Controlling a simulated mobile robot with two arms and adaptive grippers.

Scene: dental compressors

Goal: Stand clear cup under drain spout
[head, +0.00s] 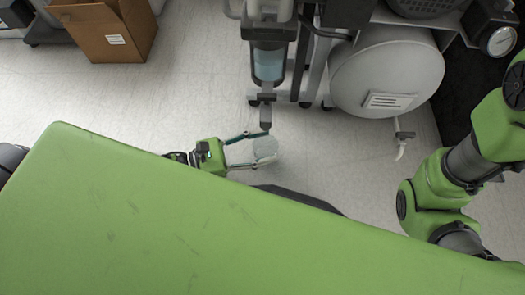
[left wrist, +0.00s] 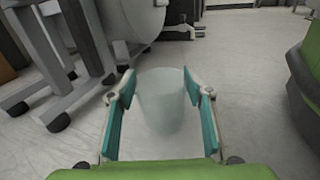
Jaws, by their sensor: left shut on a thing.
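The clear cup (head: 266,148) is held between the teal fingers of my left gripper (head: 258,150), upright as seen in the left wrist view (left wrist: 162,103). I cannot tell whether its base touches the floor. In the head view the cup is just below the dark lower end (head: 265,117) of the filter unit with the bluish bowl (head: 269,65). A small white spout (head: 401,150) hangs from a valve under the white tank (head: 388,72), well right of the cup. I cannot tell which of these outlets is the drain spout. My right gripper is not in view.
Wheeled grey frame legs (left wrist: 60,90) stand close left in the left wrist view. A cardboard box (head: 108,30) sits at the upper left of the head view, and a pressure gauge (head: 500,41) at the upper right. Open floor (head: 335,160) lies between cup and white spout.

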